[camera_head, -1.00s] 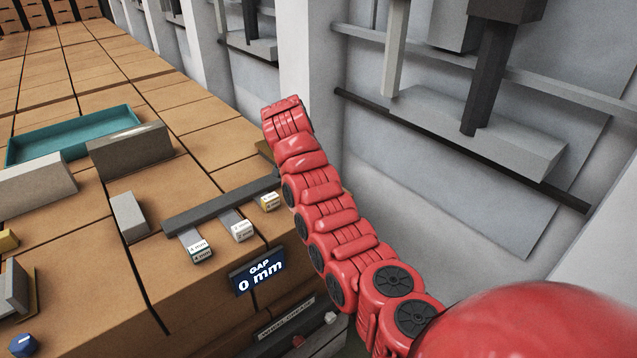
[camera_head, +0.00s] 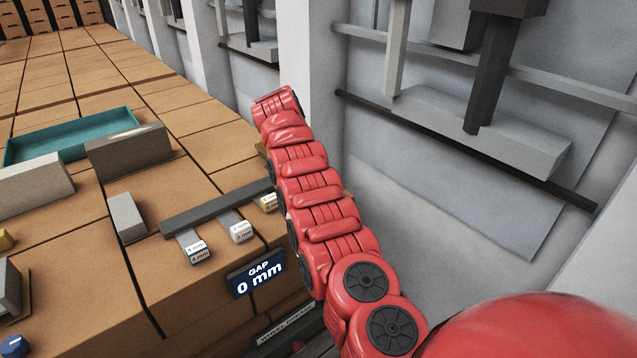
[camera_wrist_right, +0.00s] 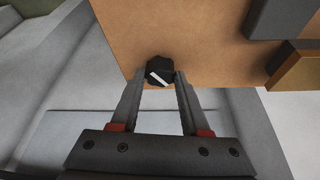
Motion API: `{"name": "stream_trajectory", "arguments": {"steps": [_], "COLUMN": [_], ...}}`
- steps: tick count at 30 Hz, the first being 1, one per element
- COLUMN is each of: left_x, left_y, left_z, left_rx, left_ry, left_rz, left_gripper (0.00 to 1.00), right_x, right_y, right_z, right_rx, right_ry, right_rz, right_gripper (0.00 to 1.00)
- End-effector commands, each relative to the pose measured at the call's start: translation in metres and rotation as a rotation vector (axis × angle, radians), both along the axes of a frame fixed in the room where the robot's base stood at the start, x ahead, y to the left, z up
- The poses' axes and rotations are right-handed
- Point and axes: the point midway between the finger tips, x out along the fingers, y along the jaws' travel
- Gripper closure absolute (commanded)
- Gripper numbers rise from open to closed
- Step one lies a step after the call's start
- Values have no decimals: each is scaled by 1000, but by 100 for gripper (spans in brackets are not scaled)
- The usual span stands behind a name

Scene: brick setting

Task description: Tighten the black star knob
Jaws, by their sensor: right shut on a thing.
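The black star knob (camera_wrist_right: 160,70) with a white line across its face shows in the right wrist view, at the edge of an orange-brown surface (camera_wrist_right: 210,30). My right gripper (camera_wrist_right: 160,80) has its two grey fingers on either side of the knob and is shut on it. The knob's lower side is partly hidden between the fingertips. In the head view my red right arm runs up past the bench corner; its gripper and the knob are hidden there. A blue sign (camera_head: 257,273) on the bench front reads "GAP 0 mm". My left gripper is in no view.
A dark bar with several labelled tabs, one of them a white tab (camera_head: 240,231), lies near the bench edge. A teal tray (camera_head: 75,135) and grey blocks, including one upright block (camera_head: 127,217), stand farther left. A grey wall with shelves lies right of my arm.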

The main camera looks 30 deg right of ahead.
Motion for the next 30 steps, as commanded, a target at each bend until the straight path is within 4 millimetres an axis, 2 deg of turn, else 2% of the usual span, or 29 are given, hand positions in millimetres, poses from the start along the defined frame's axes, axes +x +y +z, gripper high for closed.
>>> {"name": "stream_trajectory", "arguments": {"steps": [12, 13, 18, 26, 30], "left_x": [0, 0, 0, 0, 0], "left_y": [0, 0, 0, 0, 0], "left_z": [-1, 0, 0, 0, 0], "left_rx": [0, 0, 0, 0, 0], "left_ry": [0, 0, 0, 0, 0], "left_rz": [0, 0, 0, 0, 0], "left_gripper": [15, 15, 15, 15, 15], "right_x": [0, 0, 0, 0, 1], "right_y": [0, 0, 0, 0, 2], "right_z": [-1, -1, -1, 0, 6], "right_rx": [1, 1, 1, 0, 0], "right_ry": [2, 2, 2, 1, 0], "right_rz": [-2, -2, -2, -2, -1], "right_gripper": [100, 52, 24, 24, 24]}}
